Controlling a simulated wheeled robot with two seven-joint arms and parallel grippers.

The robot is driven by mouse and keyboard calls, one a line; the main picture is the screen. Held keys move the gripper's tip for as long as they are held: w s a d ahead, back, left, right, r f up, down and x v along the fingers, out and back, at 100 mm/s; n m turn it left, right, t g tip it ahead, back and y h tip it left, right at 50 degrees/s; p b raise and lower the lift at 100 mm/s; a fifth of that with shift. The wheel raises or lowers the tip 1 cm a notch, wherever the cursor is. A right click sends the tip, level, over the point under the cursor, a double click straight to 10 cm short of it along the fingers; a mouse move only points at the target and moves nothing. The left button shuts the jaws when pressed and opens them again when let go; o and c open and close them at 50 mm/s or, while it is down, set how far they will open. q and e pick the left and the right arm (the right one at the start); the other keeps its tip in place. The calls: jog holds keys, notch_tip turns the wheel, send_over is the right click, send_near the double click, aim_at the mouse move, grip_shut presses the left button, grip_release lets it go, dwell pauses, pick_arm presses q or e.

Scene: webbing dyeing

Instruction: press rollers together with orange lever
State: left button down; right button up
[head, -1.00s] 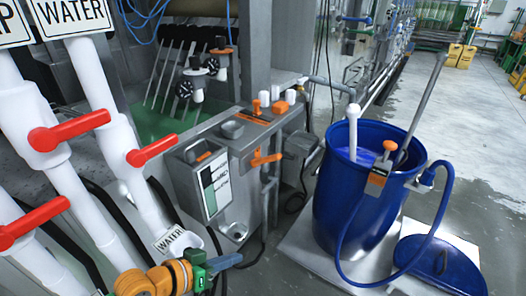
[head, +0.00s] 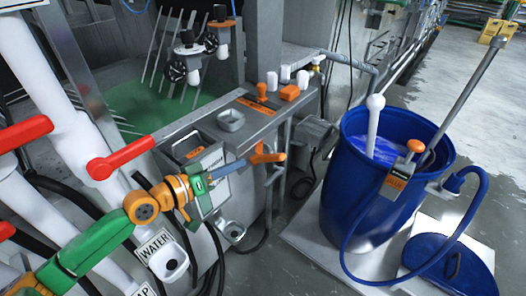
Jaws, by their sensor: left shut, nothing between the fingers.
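An orange lever (head: 266,155) sticks out from the front of the grey metal machine (head: 240,128), below its top edge. My left gripper (head: 244,163) is shut and empty. Its fingertips meet the left end of the lever in the head view; I cannot tell whether they touch it. The gripper covers part of the machine's front panel. I cannot make out the rollers for certain. My right gripper is not in view.
White pipes with red handles (head: 121,158) stand close on the left, near my left arm. A blue barrel (head: 345,200) with a hose and a rod stands right of the machine. A blue lid (head: 448,262) lies beside it. Wet floor is open at the upper right.

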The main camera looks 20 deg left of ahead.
aim_at(267, 159)
pick_arm(q)
jog(key=p+x, duration=0.1)
jog(key=x, duration=0.9)
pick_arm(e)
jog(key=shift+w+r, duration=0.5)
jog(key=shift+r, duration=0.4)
pick_arm(q)
jog(key=shift+s+f, duration=0.15)
jog(key=shift+f, duration=0.05)
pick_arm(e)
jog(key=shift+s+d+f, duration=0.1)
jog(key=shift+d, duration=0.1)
